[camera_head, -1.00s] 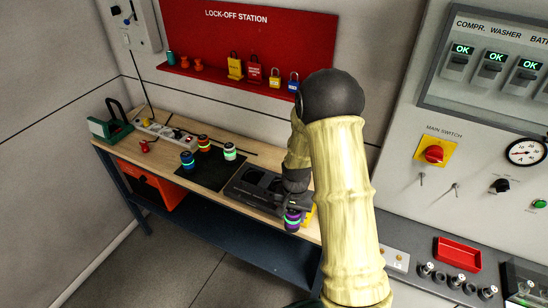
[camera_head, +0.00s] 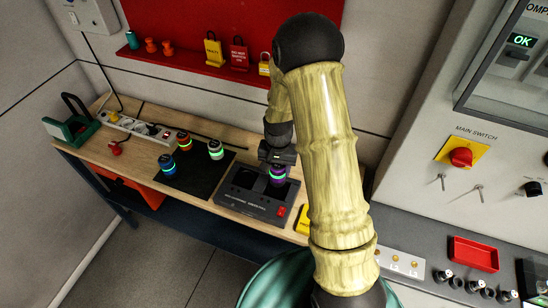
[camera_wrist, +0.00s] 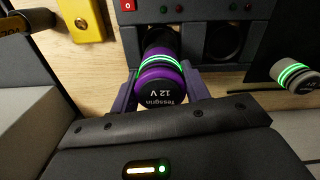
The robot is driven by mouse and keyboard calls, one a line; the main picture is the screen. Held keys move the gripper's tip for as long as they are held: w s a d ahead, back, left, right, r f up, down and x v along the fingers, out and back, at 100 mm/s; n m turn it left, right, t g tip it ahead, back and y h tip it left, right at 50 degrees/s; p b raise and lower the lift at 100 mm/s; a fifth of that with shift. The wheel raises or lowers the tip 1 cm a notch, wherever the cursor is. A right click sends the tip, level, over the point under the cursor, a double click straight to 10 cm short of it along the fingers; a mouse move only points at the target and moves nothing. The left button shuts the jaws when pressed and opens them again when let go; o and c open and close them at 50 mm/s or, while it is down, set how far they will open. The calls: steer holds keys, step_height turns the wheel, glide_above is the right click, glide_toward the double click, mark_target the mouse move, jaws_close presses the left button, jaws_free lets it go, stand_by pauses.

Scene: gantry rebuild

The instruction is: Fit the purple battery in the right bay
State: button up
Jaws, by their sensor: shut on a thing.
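The purple battery (camera_head: 277,175) has a green glowing ring and stands about upright at the right side of the dark dock (camera_head: 236,207). My gripper (camera_head: 270,160) is shut on it; in the wrist view the jaws grip both sides of the purple battery (camera_wrist: 161,84), its 12 V end facing the camera. The wrist view shows the dock (camera_wrist: 190,14) the other way round, with one empty round bay (camera_wrist: 226,42) beside the battery. The battery's far end overlaps the other bay and hides it. I cannot tell whether it is inside or just above.
A black mat (camera_head: 206,183) left of the dock holds a red battery (camera_head: 184,141), a blue battery (camera_head: 167,163) and a white battery (camera_head: 215,149). A yellow item (camera_head: 302,221) lies right of the dock. A power strip (camera_head: 138,127) lies at the back left.

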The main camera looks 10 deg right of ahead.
mark_target(277, 181)
steer(key=shift+w, duration=0.1)
steer(key=shift+a, duration=0.15)
steer(key=shift+f+b, duration=2.1)
steer(key=shift+f, duration=0.75)
steer(key=shift+s+f+b, duration=0.2)
steer(key=shift+f+b, duration=0.2)
steer(key=shift+f, duration=0.15)
steer(key=o, duration=0.9)
steer(key=shift+o, duration=0.2)
steer(key=shift+r+p, duration=4)
steer(key=shift+r, duration=1.5)
